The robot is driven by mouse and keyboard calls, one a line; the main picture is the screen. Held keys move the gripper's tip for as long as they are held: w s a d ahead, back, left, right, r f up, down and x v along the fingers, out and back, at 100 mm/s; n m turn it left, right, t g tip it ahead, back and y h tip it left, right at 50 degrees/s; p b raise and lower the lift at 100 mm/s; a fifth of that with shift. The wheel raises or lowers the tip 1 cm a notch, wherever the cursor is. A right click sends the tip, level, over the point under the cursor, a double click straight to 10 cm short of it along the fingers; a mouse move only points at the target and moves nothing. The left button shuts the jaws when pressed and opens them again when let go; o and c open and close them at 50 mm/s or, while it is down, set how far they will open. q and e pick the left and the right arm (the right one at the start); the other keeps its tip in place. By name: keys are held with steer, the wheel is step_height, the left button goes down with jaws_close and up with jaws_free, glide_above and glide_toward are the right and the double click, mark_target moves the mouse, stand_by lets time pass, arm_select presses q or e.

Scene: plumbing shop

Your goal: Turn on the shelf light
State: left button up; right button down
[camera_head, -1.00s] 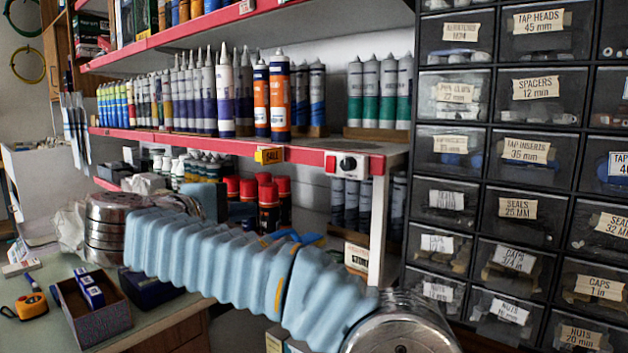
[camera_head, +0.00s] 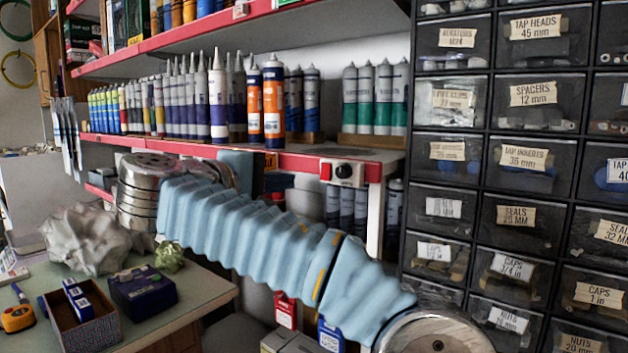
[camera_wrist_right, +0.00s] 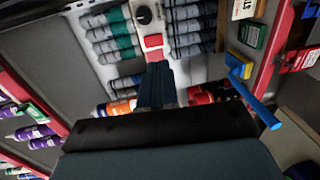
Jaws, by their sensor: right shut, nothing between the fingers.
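A small switch box (camera_head: 343,171) with a black round knob and a red part sits on the red front edge of the middle shelf, at its right end. In the right wrist view the knob (camera_wrist_right: 143,15) shows at the top, with the red part (camera_wrist_right: 153,41) below it. My right gripper (camera_head: 262,172) is at the shelf's front edge, left of the switch box. In the wrist view its shut, empty fingers (camera_wrist_right: 158,68) point at the red part; I cannot tell whether they touch it. No lit lamp is evident. My left gripper is out of view.
Cartridges (camera_head: 270,100) stand along the shelf above my gripper. A black drawer cabinet (camera_head: 485,150) rises to the right. A blue-handled tool (camera_wrist_right: 255,103) hangs beside the fingers in the wrist view. A counter (camera_head: 190,300) with boxes is at lower left.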

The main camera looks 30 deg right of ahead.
mark_target(324, 178)
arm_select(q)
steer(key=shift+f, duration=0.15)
arm_select(e)
steer(key=x, duration=0.9)
steer(key=shift+w+d, duration=0.1)
steer(key=shift+w, duration=0.05)
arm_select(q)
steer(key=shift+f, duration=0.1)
arm_select(e)
steer(key=shift+f, duration=0.1)
